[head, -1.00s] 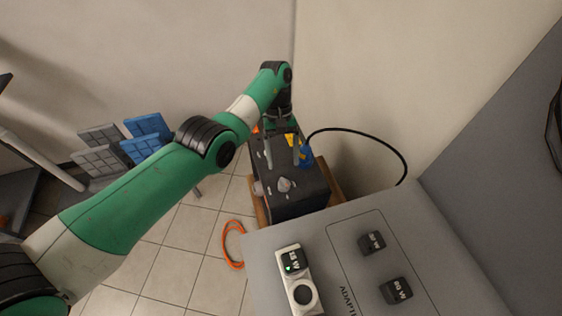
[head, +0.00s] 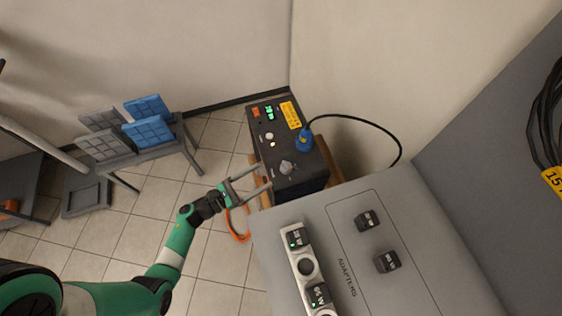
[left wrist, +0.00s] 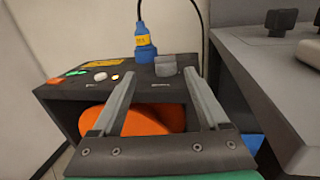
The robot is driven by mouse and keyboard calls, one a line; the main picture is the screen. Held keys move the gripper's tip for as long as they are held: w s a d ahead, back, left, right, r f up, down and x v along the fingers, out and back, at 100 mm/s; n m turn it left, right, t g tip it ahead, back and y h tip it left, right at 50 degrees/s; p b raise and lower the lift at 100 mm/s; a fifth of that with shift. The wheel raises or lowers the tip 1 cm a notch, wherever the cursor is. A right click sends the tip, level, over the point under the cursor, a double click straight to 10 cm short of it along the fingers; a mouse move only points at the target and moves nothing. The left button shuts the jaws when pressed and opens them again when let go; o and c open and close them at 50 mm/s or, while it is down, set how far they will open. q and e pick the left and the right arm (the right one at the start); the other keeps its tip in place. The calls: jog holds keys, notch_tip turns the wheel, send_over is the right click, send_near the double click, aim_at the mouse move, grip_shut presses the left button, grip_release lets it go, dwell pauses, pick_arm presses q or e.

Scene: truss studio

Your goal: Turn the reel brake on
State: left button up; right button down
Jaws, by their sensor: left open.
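A black box (head: 309,181) stands in the corner beyond the bench, and a grey knob (head: 287,167) sits on the near part of its top. I cannot read the label beside the knob. My left gripper (head: 265,175) is open and empty, its fingers pointing at the box's left edge near the knob. In the left wrist view, the knob (left wrist: 165,66) shows just beyond and between the two fingertips (left wrist: 158,74), apart from them. An orange rounded thing (left wrist: 150,118) shows below the box top, partly behind the fingers. My right gripper is out of view.
A blue plug (head: 304,140) with a black cable stands on the box near a white button (head: 269,136) and a lit green display (head: 269,112). The grey bench (head: 350,200) carries adapters at right. Orange cable (head: 236,228) lies on the tiled floor.

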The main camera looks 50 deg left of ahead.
aim_at(281, 169)
pick_arm(q)
jog(key=shift+n, duration=0.4)
jog(key=w, duration=0.3)
jog(key=w+d+f+b, duration=0.1)
jog(key=w, duration=0.2)
jog(key=w+d, duration=0.1)
jog(key=w, duration=0.2)
jog(key=shift+w+d+f+b, duration=0.25)
jog(key=shift+w+f+b, duration=0.05)
jog(key=shift+w+b, duration=0.1)
jog(key=shift+s, duration=0.1)
grip_shut()
jog(key=shift+a+m+g+h+b, duration=0.2)
jog(key=shift+m+g+h+b, duration=0.3)
jog(key=shift+m+h, duration=0.45)
jog(key=shift+d+m+g+h+b, duration=0.1)
jog(key=shift+m+g+h+b, duration=0.3)
jog(key=shift+h+b, duration=0.5)
jog(key=shift+d+r+h+p, duration=0.1)
jog(key=shift+h+p, duration=0.15)
jog(key=shift+p, duration=0.05)
